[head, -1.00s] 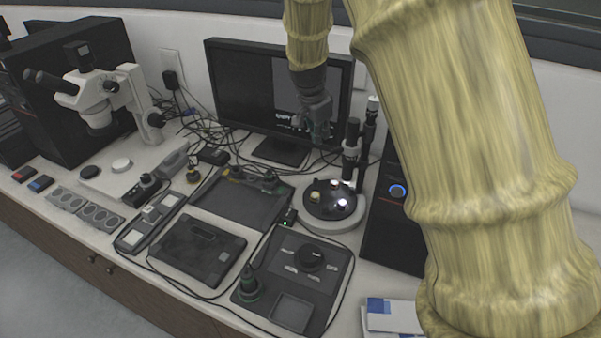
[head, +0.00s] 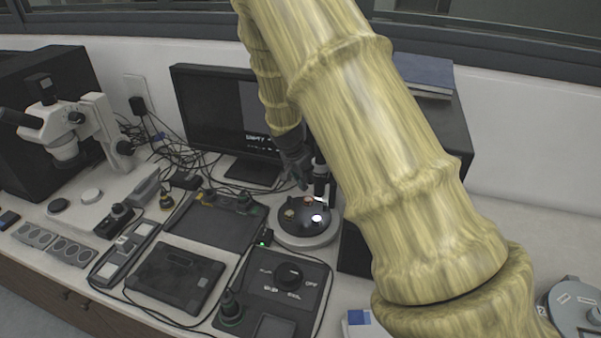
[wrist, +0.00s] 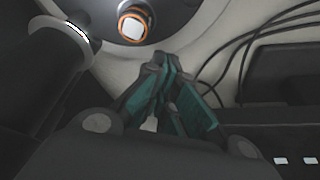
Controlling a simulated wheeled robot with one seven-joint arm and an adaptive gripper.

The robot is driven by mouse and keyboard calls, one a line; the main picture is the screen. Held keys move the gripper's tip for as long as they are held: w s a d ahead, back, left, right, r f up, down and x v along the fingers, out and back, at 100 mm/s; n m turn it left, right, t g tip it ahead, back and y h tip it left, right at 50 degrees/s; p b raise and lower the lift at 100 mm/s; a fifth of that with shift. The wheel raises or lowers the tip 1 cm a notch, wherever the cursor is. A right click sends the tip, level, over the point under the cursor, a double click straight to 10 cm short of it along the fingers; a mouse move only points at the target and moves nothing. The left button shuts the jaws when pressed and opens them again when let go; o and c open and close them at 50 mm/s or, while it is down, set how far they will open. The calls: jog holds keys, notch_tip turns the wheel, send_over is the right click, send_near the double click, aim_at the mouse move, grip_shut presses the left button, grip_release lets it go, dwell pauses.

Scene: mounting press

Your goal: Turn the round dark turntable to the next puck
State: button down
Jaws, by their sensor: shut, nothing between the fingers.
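The round dark turntable (head: 299,226) sits on a pale round base (head: 324,238) in front of the monitor. A few small pucks show on it, one brightly lit (head: 317,218) and one tan (head: 290,214). My gripper (head: 302,186) is just above the far side of the turntable. In the wrist view my gripper (wrist: 165,62) is shut and empty, its teal-padded fingers together. An orange-ringed puck (wrist: 133,23) with a pale top lies just beyond the fingertips there, apart from them. I cannot tell whether the fingertips touch the turntable.
A black upright cylinder (wrist: 48,62) stands close left of my fingers in the wrist view. The monitor (head: 205,115) is behind the turntable. Cables run on the right in the wrist view. A control panel (head: 262,300) with a knob lies in front.

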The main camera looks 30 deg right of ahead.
aim_at(294, 199)
jog(key=a, duration=0.2)
jog(key=s+a+p, duration=0.1)
jog(key=shift+a+r+p, duration=0.15)
jog(key=shift+a+p, duration=0.15)
jog(key=shift+a, duration=0.05)
jog(key=shift+f, duration=0.2)
jog(key=shift+a, duration=0.1)
jog(key=shift+a, duration=0.4)
jog(key=shift+d+r, duration=0.1)
jog(key=shift+d, duration=0.05)
jog(key=shift+w, duration=0.2)
